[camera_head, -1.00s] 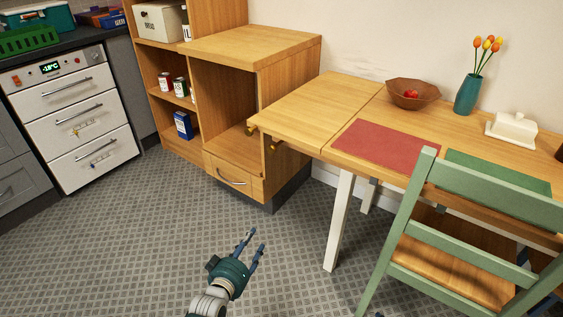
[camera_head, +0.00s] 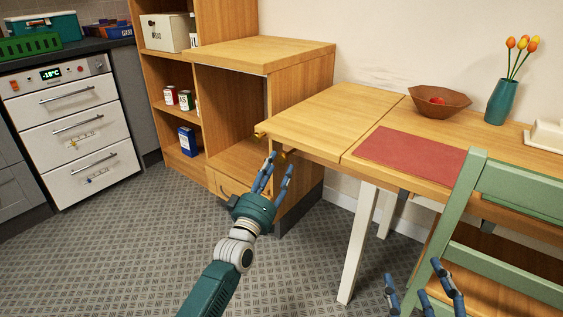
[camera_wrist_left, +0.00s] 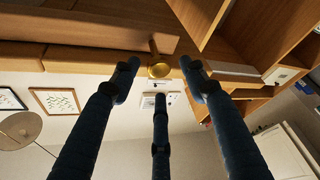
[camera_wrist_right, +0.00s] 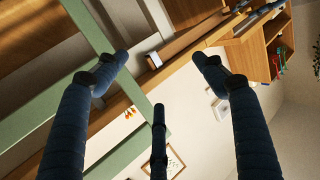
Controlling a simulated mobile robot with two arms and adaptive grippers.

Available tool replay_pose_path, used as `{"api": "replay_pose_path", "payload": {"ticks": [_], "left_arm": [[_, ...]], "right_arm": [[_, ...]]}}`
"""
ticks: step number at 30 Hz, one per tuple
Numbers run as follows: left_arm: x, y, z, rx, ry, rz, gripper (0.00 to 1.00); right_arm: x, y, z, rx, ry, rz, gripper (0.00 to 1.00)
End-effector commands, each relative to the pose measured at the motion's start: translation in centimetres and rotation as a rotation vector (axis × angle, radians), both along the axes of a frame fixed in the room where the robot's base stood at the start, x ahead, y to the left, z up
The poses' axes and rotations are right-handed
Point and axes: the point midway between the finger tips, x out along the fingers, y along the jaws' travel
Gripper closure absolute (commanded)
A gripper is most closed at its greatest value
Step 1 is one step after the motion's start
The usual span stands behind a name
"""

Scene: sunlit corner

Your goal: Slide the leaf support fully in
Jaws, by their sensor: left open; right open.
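The table's leaf (camera_head: 325,118) is the level left section of the wooden table. Two brass-coloured knobs show at its left end, a far one (camera_head: 260,134) and a near one (camera_head: 280,155) under the edge; I take these as the leaf support ends. My left gripper (camera_head: 276,163) is open and empty, its fingertips just below the near knob. In the left wrist view a brass knob (camera_wrist_left: 159,70) on a wooden bar appears between the open fingertips; I cannot tell whether they touch it. My right gripper (camera_head: 420,275) is open and empty, low beside the green chair.
The green chair (camera_head: 478,170) stands against the table front. A wooden cabinet (camera_head: 300,95) stands close behind the leaf's left end. A red mat (camera_head: 410,156), a wooden bowl (camera_head: 438,101) and a teal tulip vase (camera_head: 501,102) are on the table. Floor in front is clear.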

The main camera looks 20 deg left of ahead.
Motion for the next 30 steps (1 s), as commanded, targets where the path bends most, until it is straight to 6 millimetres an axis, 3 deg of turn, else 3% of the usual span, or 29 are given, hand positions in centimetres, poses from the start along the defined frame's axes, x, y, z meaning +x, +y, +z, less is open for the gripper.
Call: {"api": "replay_pose_path", "payload": {"ticks": [6,10,23,30], "left_arm": [[2.7,-0.2,0.6,0.000,0.000,0.000,0.56],[3.7,-0.2,0.9,0.001,0.001,0.000,0.56],[4.2,-0.3,1.1,0.001,0.002,0.000,0.56],[4.2,-0.3,1.1,0.001,0.001,0.000,1.00]], "right_arm": [[0.2,0.6,4.0,0.046,-0.175,0.012,0.30],[0.1,0.8,5.6,0.064,-0.242,0.015,0.30],[-0.1,0.8,6.7,0.075,-0.285,0.017,0.30],[-0.1,0.8,6.7,0.075,-0.284,0.017,0.30]]}}
